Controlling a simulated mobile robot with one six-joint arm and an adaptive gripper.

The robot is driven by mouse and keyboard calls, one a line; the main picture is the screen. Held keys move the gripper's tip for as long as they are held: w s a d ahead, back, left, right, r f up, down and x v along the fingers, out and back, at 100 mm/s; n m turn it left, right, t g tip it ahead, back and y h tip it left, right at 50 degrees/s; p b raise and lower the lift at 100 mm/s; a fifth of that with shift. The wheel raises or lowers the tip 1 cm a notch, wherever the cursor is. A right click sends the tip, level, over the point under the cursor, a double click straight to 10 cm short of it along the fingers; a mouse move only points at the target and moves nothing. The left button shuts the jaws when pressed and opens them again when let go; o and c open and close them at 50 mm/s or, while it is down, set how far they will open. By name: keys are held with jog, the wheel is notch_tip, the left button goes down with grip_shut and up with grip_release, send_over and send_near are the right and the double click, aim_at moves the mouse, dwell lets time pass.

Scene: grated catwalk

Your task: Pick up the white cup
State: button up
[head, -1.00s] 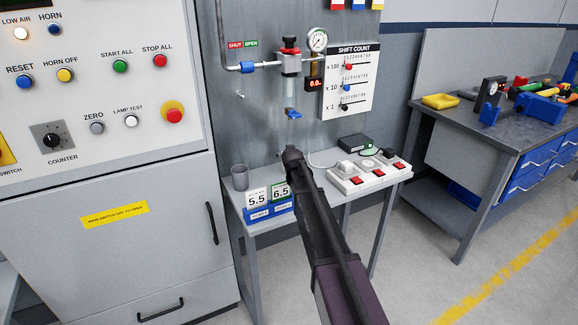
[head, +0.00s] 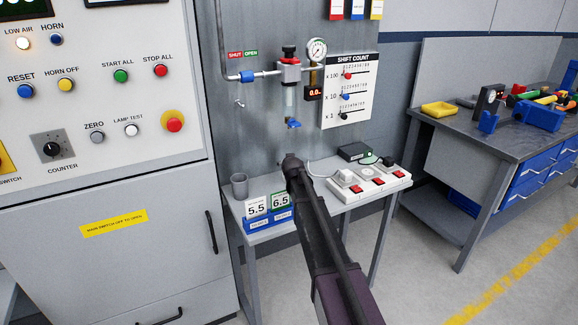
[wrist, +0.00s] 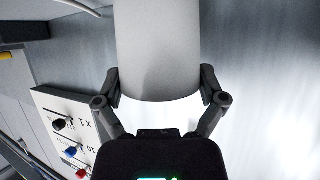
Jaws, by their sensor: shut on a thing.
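A white cup (wrist: 156,40) fills the upper middle of the wrist view as a smooth pale cylinder. My gripper (wrist: 160,88) has one finger against each side of it, shut on it near the end closest to the wrist. In the head view, my gripper (head: 292,163) is over the small grey table, in front of the metal panel. The cup in it is hidden there behind my arm and gripper.
A grey cup (head: 240,186) and a blue holder with number cards (head: 268,216) stand on the small table (head: 262,237). A white power strip (head: 368,182) lies right. The panel carries a blue-handled valve (head: 293,125), gauge (head: 317,50) and shift counter board (head: 349,90).

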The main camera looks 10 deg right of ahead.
jog(key=shift+s+r+p, duration=0.2)
jog(key=shift+r+p, duration=0.15)
jog(key=shift+r, duration=0.15)
notch_tip(320, 180, up, 6)
jog(key=p, duration=0.6)
jog(key=s+d, duration=0.3)
jog(key=s, duration=0.6)
jog(key=s+d, duration=0.3)
jog(key=s, duration=0.6)
jog(key=shift+s, duration=0.3)
